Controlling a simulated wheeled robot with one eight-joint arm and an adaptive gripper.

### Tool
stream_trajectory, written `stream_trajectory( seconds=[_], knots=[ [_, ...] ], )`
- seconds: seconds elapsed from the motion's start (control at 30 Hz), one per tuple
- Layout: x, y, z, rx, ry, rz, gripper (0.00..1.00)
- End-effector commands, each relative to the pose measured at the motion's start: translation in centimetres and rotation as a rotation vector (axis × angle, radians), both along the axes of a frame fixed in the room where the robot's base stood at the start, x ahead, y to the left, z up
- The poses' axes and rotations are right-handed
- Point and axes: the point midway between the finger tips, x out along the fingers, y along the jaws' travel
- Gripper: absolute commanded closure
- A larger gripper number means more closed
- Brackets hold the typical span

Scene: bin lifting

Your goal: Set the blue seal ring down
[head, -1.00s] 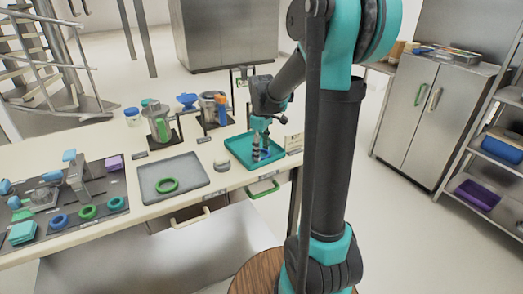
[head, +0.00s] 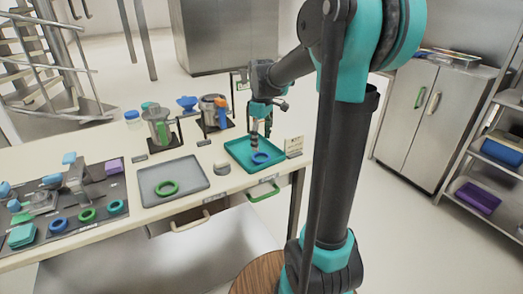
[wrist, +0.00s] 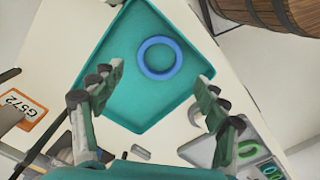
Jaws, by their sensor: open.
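The blue seal ring (head: 260,158) lies flat on the teal tray (head: 236,147), near the tray's front side. In the wrist view the ring (wrist: 142,58) lies on the bare floor of the tray (wrist: 120,100), apart from both fingers. My gripper (head: 258,148) is above the tray, just behind and over the ring in the head view. In the wrist view my gripper (wrist: 160,75) has its two fingers spread wide, with nothing between them touching the fingertips.
A grey tray (head: 192,193) with a green ring (head: 166,188) lies to the left. A small sign (head: 294,146) stands at the teal tray's right. Several jars and machines stand behind. A dark mat (head: 75,225) with more rings is at far left.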

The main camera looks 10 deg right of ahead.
Motion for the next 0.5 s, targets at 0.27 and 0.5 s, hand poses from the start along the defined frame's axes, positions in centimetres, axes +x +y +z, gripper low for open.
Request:
stream_trajectory(
  seconds=[0.27,0.5],
  knots=[
    [0.0,0.0,4.7,0.000,0.000,0.000,0.26],
    [-0.9,-0.2,5.1,0.001,-0.016,-0.040,0.26]
  ],
)
